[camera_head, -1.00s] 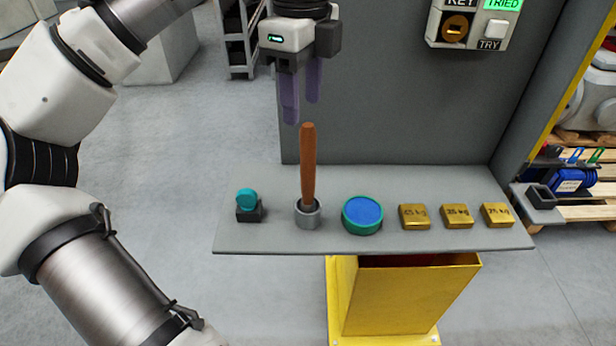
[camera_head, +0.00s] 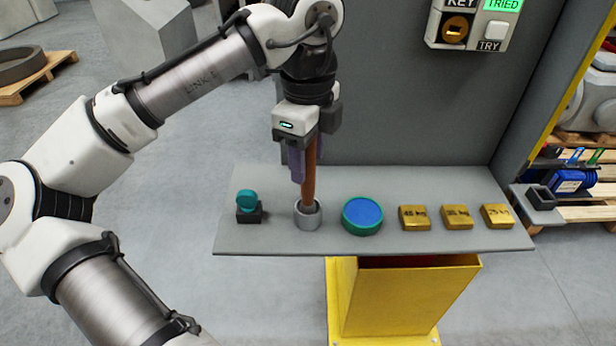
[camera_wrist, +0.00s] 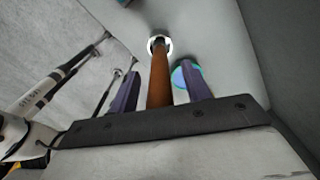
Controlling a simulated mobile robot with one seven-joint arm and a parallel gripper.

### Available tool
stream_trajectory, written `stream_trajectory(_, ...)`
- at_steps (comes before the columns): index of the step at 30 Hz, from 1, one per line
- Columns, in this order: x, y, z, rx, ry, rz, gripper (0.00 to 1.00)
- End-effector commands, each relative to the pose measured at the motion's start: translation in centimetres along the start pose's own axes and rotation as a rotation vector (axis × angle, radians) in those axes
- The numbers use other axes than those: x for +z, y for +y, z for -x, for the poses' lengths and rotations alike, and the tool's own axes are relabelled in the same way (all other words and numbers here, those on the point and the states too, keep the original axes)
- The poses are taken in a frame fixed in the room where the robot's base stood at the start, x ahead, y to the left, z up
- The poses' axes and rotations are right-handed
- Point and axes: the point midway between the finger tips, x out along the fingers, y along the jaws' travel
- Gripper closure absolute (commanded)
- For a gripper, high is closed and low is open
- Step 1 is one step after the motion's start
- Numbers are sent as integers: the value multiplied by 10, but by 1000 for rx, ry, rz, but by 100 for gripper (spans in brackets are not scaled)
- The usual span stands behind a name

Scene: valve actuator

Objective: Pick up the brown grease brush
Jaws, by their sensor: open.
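The brown grease brush (camera_head: 309,180) stands upright in a small grey cup (camera_head: 308,217) on the grey shelf (camera_head: 270,238). My gripper (camera_head: 308,172) is lowered over the brush, with its purple fingers on either side of the handle. In the wrist view the brown handle (camera_wrist: 159,82) runs between the two fingers of my gripper (camera_wrist: 160,90), with visible gaps on both sides. The gripper is open. The brush's top is hidden by the gripper, and its lower end is hidden inside the cup.
A teal knob on a dark block (camera_head: 248,205) stands left of the cup. A round blue and green tin (camera_head: 362,215) sits close to its right. Several brass weights (camera_head: 414,218) follow to the right. A grey panel (camera_head: 420,110) rises behind the shelf.

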Motion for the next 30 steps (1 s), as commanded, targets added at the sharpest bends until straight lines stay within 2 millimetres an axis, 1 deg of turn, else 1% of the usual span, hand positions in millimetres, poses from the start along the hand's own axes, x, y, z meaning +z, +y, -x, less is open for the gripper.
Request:
stream_trajectory(2, 0, 0, 0, 0, 0, 0, 53)
stream_trajectory(12, 0, 0, 0, 0, 0, 0, 98)
stream_trajectory(13, 0, 0, 0, 0, 0, 0, 100)
stream_trajectory(20, 0, 0, 1, 0, 0, 0, 100)
stream_trajectory(23, 0, 0, 4, 0, -1, 0, 100)
stream_trajectory(26, 0, -1, 12, -1, -1, 0, 100)
stream_trajectory(30, 0, 0, 33, -2, 0, 0, 100)
